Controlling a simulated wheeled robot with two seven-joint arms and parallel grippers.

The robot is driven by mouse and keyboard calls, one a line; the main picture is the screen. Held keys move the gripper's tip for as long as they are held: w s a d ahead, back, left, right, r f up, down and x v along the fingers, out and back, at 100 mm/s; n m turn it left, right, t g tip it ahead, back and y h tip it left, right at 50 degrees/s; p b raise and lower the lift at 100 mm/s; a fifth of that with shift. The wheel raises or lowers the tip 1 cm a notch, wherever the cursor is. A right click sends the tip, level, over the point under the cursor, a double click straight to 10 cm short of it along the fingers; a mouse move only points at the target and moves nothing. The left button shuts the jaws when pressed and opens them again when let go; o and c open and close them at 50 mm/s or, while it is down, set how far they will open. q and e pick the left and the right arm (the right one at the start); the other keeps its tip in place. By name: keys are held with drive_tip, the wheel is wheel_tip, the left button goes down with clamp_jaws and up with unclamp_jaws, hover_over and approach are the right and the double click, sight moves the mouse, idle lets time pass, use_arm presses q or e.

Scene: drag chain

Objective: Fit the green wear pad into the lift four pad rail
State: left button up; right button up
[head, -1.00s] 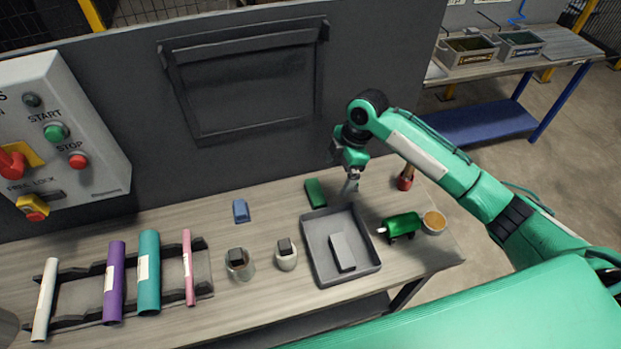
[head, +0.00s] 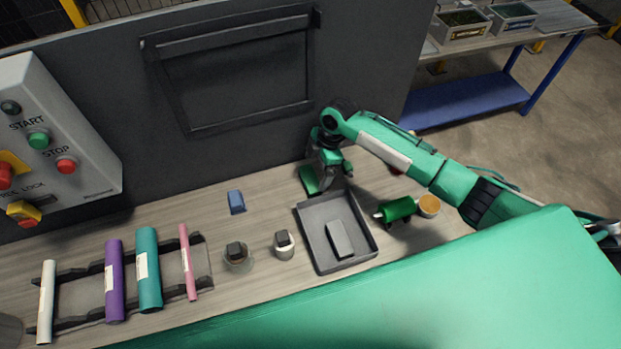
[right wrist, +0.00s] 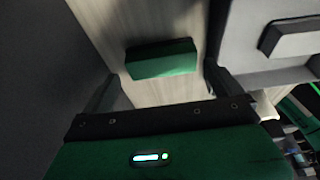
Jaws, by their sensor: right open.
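The green wear pad (head: 309,180) is a small green block lying on the table behind the grey tray, partly covered by my right gripper in the head view. In the right wrist view the pad (right wrist: 162,58) lies on the wood ahead of the fingers, within the gap between them. My right gripper (head: 326,184) is open and empty, close above the pad and pointing down at the table. My left gripper is not in view. I cannot tell which part is the lift four pad rail.
A grey tray (head: 314,255) holding a grey block (head: 340,239) stands in front of the pad. A green cylindrical object (head: 398,209) and an orange-topped cup (head: 429,206) are to its right. A dark wall panel (head: 235,130) rises behind. A blue block (head: 236,202) lies left.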

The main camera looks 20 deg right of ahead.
sight(311, 178)
drive_tip(key=x, duration=0.1)
drive_tip(key=p+x, duration=0.1)
drive_tip(key=x, duration=0.1)
drive_tip(key=shift+a+f, duration=0.2)
drive_tip(key=shift+a, duration=0.15)
drive_tip(key=shift+a+f, duration=0.1)
drive_tip(key=shift+f, duration=0.2)
drive_tip(key=c, duration=0.8)
wheel_tip(311, 178, up, 20)
drive_tip(key=b, duration=0.3)
drive_tip(key=shift+b, duration=0.4)
